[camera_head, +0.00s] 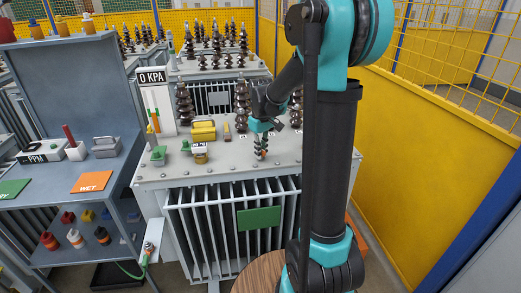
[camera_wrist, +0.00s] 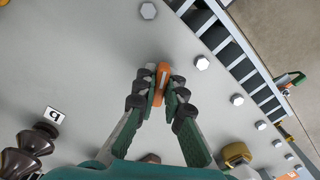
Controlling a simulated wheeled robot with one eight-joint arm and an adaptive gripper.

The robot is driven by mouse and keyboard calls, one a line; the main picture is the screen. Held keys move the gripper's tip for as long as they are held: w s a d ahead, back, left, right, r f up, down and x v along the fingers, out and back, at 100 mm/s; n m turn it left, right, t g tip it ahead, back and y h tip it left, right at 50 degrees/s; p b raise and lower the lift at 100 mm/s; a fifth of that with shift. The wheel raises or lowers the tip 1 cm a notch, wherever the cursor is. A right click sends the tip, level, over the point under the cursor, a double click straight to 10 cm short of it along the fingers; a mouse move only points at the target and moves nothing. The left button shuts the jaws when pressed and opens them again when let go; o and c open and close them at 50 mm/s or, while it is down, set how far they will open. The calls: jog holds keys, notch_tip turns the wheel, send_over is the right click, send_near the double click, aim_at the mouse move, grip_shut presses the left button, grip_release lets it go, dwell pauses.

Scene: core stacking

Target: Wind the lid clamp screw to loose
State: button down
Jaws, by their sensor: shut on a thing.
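The lid clamp screw has an orange handle (camera_wrist: 161,78), seen from above as a short bar near the centre of the wrist view. It stands on the grey transformer lid (camera_head: 215,165). My gripper (camera_wrist: 158,95) is shut on this handle, with one dark, green-backed finger on each side. In the head view my gripper (camera_head: 261,148) points down at the lid's front right part, and the handle shows only as a small orange patch between the fingers. The screw's threads and foot are hidden, so its tightness cannot be told.
Brown ribbed bushings (camera_head: 185,103) stand behind my gripper. White bolt heads (camera_wrist: 202,62) line the lid's edge. A yellow fitting (camera_head: 203,130) and a 0 KPA gauge panel (camera_head: 155,100) are to the left. A blue-grey bench (camera_head: 60,195) stands further left; yellow fencing (camera_head: 395,140) is on the right.

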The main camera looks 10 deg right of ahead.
jog(key=n, duration=0.4)
jog(key=shift+n, duration=0.4)
jog(key=shift+n, duration=1)
jog(key=n, duration=0.2)
jog(key=shift+n, duration=0.4)
jog(key=shift+n, duration=0.3)
jog(key=n, duration=0.4)
